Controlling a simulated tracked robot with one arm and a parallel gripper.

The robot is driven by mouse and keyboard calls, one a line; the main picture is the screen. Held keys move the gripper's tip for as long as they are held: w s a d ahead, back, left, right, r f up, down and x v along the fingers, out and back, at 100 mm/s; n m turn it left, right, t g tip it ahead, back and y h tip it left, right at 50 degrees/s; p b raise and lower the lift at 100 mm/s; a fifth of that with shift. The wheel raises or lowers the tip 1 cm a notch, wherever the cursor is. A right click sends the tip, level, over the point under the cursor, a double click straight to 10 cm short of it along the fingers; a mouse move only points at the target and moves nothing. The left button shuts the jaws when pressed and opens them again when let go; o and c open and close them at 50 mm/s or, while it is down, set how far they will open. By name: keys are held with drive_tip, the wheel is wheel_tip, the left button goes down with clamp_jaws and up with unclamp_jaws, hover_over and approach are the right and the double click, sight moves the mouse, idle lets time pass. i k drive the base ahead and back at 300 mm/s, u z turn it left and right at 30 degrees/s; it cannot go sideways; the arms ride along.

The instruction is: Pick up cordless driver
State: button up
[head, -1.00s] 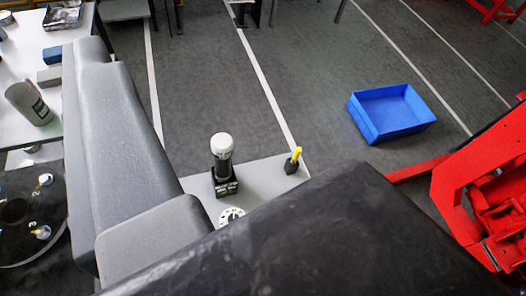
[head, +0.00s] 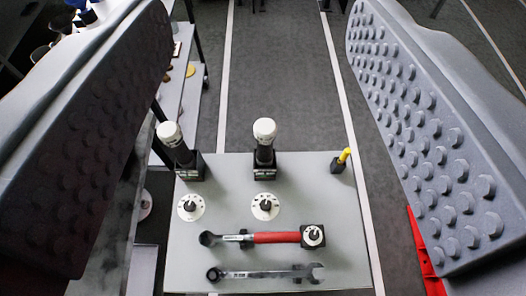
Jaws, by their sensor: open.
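Two upright tools with white domed tops, dark bodies and black block bases stand on a light grey tabletop (head: 225,232). They look like cordless drivers: the left driver (head: 182,152) leans leftward in the picture and the middle driver (head: 264,145) is near the center. I cannot tell which one the task means. My gripper (head: 262,110) is open and empty. Its two large grey studded jaws frame the view left and right, with the tabletop seen between them. Neither jaw visibly touches a driver.
A small yellow-topped tool (head: 342,160) stands at the right edge. Cluttered shelves (head: 190,85) stand at left.

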sight(265, 129)
drive_tip(key=u, duration=1.5)
drive_tip(key=k, duration=1.2)
drive_tip(key=z, duration=1.4)
drive_tip(key=i, duration=1)
